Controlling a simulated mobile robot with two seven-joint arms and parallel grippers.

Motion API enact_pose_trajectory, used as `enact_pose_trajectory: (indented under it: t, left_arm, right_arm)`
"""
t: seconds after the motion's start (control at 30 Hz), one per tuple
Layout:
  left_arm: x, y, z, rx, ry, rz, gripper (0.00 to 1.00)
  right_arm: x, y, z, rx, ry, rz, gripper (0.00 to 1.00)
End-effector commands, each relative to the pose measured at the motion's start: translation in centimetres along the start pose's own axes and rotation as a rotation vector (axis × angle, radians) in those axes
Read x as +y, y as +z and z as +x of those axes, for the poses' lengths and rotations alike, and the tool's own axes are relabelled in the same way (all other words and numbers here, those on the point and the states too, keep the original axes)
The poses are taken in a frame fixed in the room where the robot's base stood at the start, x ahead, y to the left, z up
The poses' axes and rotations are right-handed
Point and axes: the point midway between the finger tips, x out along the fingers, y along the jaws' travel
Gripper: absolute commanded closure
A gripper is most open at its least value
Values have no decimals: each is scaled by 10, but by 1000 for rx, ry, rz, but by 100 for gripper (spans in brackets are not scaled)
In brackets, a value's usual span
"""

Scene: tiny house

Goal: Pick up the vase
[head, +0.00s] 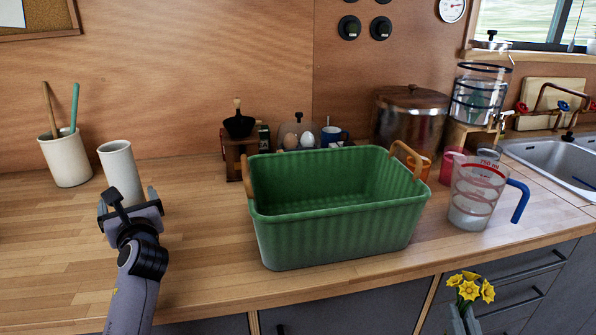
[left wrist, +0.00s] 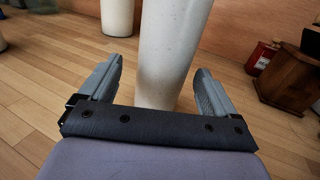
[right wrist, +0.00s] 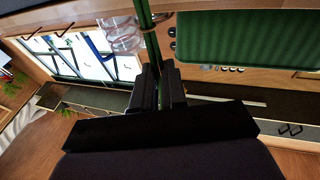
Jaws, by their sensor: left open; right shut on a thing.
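The white speckled vase (head: 121,166) stands upright on the wooden counter (head: 200,235) at the left. It also fills the middle of the left wrist view (left wrist: 170,50). My left gripper (head: 128,194) is open, with one finger on each side of the vase's lower part; a small gap shows in the left wrist view. My right gripper (right wrist: 158,75) is shut on the green stems (right wrist: 148,35) of the yellow flowers (head: 470,289), held in front of the counter's front edge. The flower heads are out of the right wrist view.
A utensil cup (head: 64,161) stands left of the vase. A green basket (head: 335,235) sits mid-counter, with a dark wooden stand (head: 238,163) behind it. A measuring jug (head: 475,195) is at the right, near the sink (head: 565,160). Bare counter lies between vase and basket.

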Motion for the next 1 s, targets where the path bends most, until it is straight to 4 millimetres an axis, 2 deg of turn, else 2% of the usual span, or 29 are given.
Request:
enact_pose_trajectory:
  t: [0.4, 0.77, 0.97, 1.0]
  left_arm:
    - [-3, 3, 45, 0, 1, -1, 9]
    - [-3, 3, 52, 1, 0, -1, 9]
    - [-3, 3, 52, 0, 0, -1, 71]
    - [-3, 3, 52, 0, 0, -1, 77]
  right_arm:
    - [0, 4, -1, 1, 0, 0, 100]
    - [0, 4, -1, 1, 0, 0, 100]
    - [0, 4, -1, 0, 0, 0, 100]
    - [0, 4, -1, 0, 0, 0, 100]
